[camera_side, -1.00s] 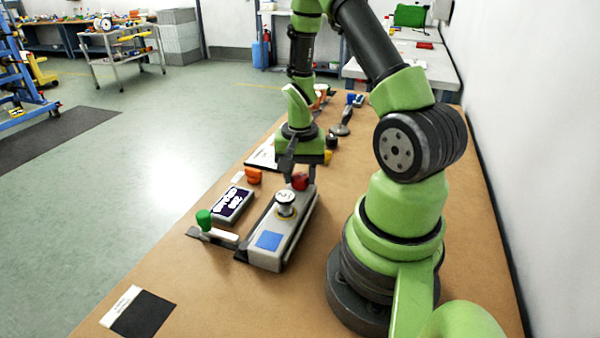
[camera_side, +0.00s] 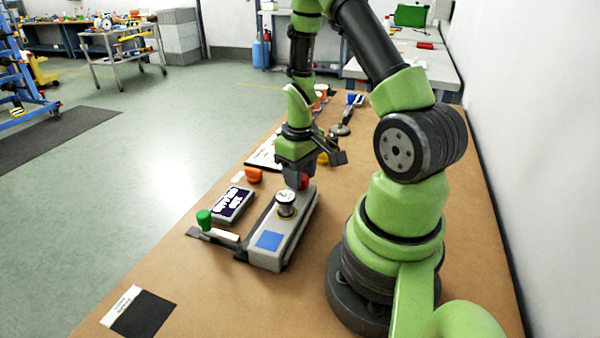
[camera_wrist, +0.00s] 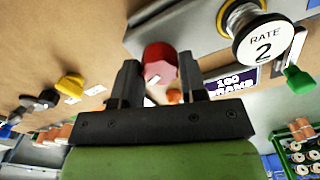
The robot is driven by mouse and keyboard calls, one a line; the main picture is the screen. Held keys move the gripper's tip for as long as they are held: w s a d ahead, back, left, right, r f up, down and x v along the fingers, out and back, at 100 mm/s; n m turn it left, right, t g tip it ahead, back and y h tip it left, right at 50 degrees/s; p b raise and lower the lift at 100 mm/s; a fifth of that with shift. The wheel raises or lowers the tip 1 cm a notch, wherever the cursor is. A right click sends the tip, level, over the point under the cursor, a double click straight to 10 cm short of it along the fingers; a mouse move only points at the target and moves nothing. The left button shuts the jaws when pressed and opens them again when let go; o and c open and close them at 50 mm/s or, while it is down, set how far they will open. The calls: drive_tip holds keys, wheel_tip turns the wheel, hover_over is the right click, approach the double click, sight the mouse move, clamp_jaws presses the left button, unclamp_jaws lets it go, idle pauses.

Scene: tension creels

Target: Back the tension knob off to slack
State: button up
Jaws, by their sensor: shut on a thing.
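A red knob (camera_side: 304,181) stands at the far end of a long grey tension unit (camera_side: 266,257), mostly hidden by my gripper in the side view. In the wrist view the red knob (camera_wrist: 158,62) sits between the two dark fingers of my gripper (camera_wrist: 158,72). My gripper (camera_side: 301,184) points down over that end of the unit and is shut on the knob. A white-topped dial (camera_side: 286,198) stands on the unit nearer the camera. In the wrist view the dial (camera_wrist: 264,40) reads "RATE 2".
A green knob (camera_side: 204,219) on a lever and an orange knob (camera_side: 254,175) are nearby. A black-and-white card (camera_side: 138,312) lies at front left. Bare bench surrounds it.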

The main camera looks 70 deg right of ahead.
drive_tip(key=shift+n, duration=2)
drive_tip(key=o, duration=0.9)
wheel_tip(320, 180, up, 10)
